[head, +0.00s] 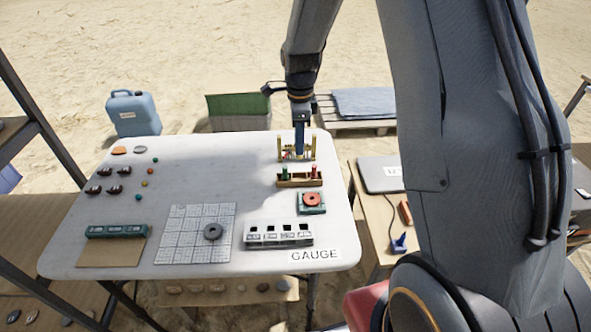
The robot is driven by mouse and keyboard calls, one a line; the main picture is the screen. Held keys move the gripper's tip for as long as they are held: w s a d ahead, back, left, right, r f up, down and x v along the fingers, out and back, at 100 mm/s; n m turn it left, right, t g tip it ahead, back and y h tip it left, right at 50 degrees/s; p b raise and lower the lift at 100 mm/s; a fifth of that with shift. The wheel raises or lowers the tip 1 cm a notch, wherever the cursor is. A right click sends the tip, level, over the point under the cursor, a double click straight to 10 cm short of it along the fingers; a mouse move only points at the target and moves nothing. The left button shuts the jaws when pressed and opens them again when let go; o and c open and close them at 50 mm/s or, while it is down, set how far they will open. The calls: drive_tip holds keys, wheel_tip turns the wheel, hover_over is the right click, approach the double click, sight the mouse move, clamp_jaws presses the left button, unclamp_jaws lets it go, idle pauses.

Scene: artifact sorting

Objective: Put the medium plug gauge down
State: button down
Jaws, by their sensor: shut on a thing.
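My gripper (299,146) points straight down at the back right of the white table, among the upright brass posts of a small stand (282,153). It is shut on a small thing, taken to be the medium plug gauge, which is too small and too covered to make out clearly. Just in front is a wooden rack (300,183) holding a green-handled plug gauge (285,173) on its left and a red-handled one (315,172) on its right. Between these two the rack shows a gap. I cannot tell whether the held gauge touches the stand.
In front of the rack lie a red ring on a green block (312,200) and a white slotted gauge block (278,236). A grey ring (213,232) lies on a gridded sheet (183,240). Small pieces (117,190) sit at the left. The table's back middle (215,160) is clear.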

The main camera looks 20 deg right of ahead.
wheel_tip(320, 180, down, 10)
drive_tip(key=p, duration=0.2)
drive_tip(key=shift+r+p, duration=0.1)
drive_tip(key=shift+p, duration=0.25)
drive_tip(key=c, duration=1.8)
unclamp_jaws()
drive_tip(key=shift+o, duration=0.2)
wheel_tip(320, 180, up, 11)
drive_tip(key=b, duration=0.3)
drive_tip(key=shift+r, duration=0.1)
drive_tip(key=shift+s+r+b, duration=0.1)
drive_tip(key=shift+r+b, duration=0.2)
drive_tip(key=shift+r, duration=0.15)
drive_tip(key=s+r+n, duration=0.2)
drive_tip(key=s+n, duration=0.8)
drive_tip(key=s, duration=0.1)
drive_tip(key=s+r+n+t, duration=0.1)
drive_tip(key=s+r+n, duration=0.1)
drive_tip(key=s+n, duration=0.8)
drive_tip(key=shift+s, duration=0.95)
